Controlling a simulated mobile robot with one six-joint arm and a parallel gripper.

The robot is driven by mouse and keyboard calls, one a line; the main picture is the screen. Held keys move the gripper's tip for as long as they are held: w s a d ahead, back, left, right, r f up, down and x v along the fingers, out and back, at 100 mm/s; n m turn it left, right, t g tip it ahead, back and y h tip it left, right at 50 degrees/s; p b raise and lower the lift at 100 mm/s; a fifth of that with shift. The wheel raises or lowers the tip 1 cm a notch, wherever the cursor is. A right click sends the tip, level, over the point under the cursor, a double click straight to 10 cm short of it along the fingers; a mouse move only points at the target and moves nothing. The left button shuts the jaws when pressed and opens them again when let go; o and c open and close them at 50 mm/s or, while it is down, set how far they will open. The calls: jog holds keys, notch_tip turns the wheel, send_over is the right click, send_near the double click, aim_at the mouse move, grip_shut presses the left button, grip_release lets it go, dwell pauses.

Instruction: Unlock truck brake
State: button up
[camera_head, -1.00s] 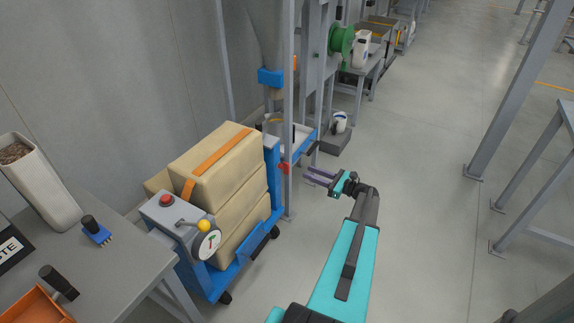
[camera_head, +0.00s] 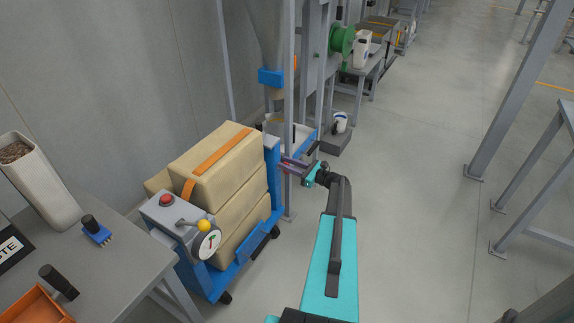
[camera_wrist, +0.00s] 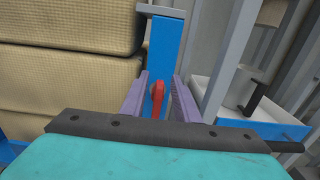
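The blue truck (camera_head: 243,272) stands at centre left, loaded with stacked beige sacks (camera_head: 215,168). A small red lever (camera_wrist: 158,92), which looks like the brake, is on the truck's blue upright post (camera_wrist: 166,50). My gripper (camera_head: 288,164) reaches to this post from the right in the head view. In the wrist view my gripper (camera_wrist: 157,84) is open, with its purple fingers on either side of the red lever. A gap shows between the lever and each finger. The lever is mostly hidden by my fingers in the head view.
A grey control box with a red button (camera_head: 166,200) and a yellow-knobbed handle (camera_head: 204,226) is at the truck's near end. A grey pole (camera_head: 290,120) stands close to my gripper. A white tray (camera_wrist: 232,116) is right of the post.

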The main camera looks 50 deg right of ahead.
jog(key=shift+w, duration=0.2)
grip_shut()
